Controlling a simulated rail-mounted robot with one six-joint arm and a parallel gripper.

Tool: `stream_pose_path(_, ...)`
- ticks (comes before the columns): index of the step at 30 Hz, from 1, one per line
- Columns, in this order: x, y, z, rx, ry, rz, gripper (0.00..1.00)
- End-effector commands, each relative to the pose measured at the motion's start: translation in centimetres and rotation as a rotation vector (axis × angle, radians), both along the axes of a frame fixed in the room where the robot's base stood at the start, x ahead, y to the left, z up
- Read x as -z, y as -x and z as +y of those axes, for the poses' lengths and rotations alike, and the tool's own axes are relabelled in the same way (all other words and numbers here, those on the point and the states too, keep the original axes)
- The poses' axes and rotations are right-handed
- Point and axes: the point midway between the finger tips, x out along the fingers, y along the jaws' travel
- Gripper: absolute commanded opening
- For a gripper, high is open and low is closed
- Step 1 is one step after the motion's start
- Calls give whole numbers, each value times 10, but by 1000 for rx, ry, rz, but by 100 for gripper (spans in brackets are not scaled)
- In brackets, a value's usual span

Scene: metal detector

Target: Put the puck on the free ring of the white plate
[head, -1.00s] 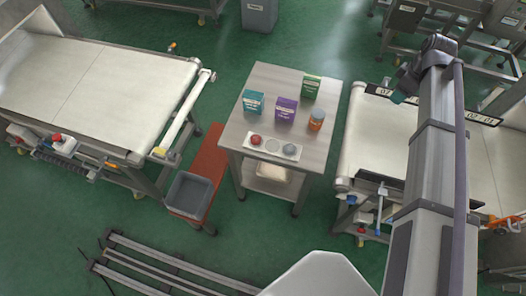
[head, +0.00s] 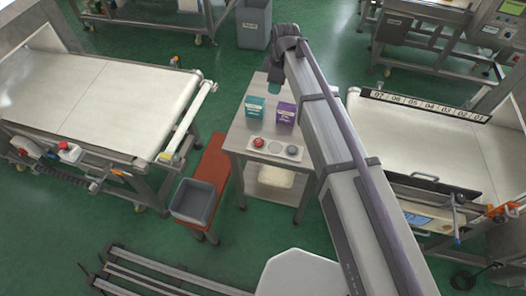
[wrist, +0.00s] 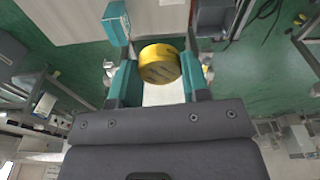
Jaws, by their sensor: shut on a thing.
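The yellow puck (wrist: 160,64) is between the two teal fingers of my gripper (wrist: 161,72) in the wrist view, with its round face toward the camera. My gripper is shut on it. In the head view my gripper (head: 273,88) is over the far part of the table, beyond the boxes; the puck cannot be made out there. The white plate (head: 266,151) lies near the table's front edge. A red puck (head: 258,142) sits on its left ring and a grey puck (head: 292,150) on its right ring. The middle ring (head: 275,147) is empty.
A teal box (head: 255,107) and a purple box (head: 285,113) stand on the table (head: 240,130) behind the plate. My arm covers the table's right side. Conveyors stand left (head: 110,100) and right (head: 430,135). A grey bin (head: 190,200) is at front left.

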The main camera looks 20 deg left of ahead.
Motion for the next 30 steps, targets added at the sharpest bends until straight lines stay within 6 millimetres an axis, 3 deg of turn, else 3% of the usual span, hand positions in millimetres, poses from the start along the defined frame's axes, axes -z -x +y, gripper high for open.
stream_pose_path(1, 21, 0, 0, -1, 0, 0, 20)
stream_pose_path(6, 60, 6, -1, -4, 2, -2, 20)
stream_pose_path(11, 117, 15, -6, 51, 7, -6, 20)
stream_pose_path(15, 174, 26, -12, 207, 10, -10, 20)
stream_pose_path(18, 200, 35, -19, 401, 10, -11, 20)
stream_pose_path(21, 184, 36, -22, 577, 4, -9, 20)
stream_pose_path(24, 183, 34, -21, 665, 0, -3, 20)
stream_pose_path(28, 186, 34, -21, 686, -1, 0, 20)
stream_pose_path(30, 198, 34, -21, 685, -1, 0, 20)
